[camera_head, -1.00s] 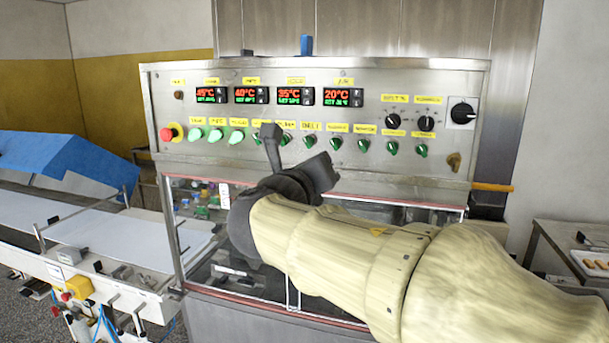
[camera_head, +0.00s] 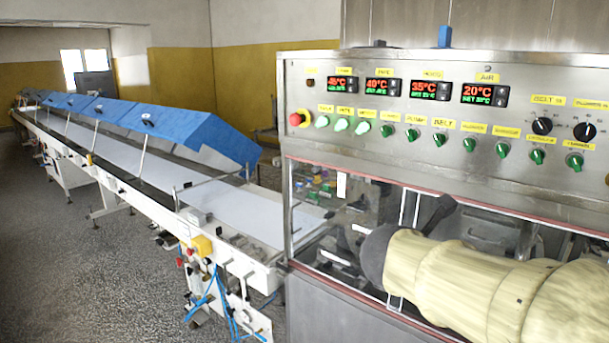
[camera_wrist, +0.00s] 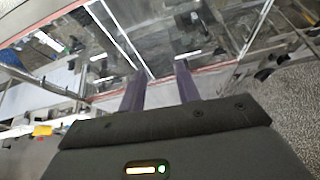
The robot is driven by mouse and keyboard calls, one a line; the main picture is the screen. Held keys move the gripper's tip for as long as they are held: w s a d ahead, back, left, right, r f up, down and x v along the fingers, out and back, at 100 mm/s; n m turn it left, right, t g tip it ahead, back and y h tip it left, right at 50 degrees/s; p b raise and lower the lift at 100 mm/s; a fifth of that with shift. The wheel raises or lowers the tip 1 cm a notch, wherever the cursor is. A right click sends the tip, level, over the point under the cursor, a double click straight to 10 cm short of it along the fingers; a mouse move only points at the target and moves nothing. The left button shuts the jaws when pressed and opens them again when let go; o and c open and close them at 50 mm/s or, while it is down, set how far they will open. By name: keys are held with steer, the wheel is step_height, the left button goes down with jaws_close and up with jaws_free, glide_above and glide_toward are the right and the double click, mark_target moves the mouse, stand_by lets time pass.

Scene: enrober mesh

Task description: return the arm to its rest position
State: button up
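My arm, in a pale yellow cover, reaches in from the lower right of the head view, bent, in front of the enrober's clear window (camera_head: 335,215). Its dark end overlaps the window in the picture, below the control panel (camera_head: 455,110). In the wrist view my gripper (camera_wrist: 158,74) has its two dark fingers apart, with nothing between them. The window and its red-edged frame show beyond the fingertips. I cannot tell the exact gap between gripper and window.
A long white conveyor (camera_head: 240,215) with blue covers (camera_head: 190,130) runs away to the left. A red emergency button (camera_head: 297,119) and green knobs sit on the panel. A yellow box (camera_head: 202,246) and blue hoses hang at the conveyor's near end.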

steer(key=s+a+f+m+g+y, duration=0.2)
steer(key=s+f+m, duration=0.2)
steer(key=f+m, duration=0.4)
steer(key=s+a+f+m+g+y, duration=0.2)
steer(key=s+a+f+m+y, duration=0.1)
steer(key=f+m, duration=0.6)
steer(key=s+a+f+m+g+y, duration=0.2)
steer(key=s+f+m+g+y, duration=0.1)
steer(key=f+m, duration=0.5)
steer(key=shift+s+a+f+m, duration=0.15)
steer(key=shift+s+f+m, duration=0.2)
steer(key=shift+s+m, duration=0.6)
steer(key=shift+w, duration=0.2)
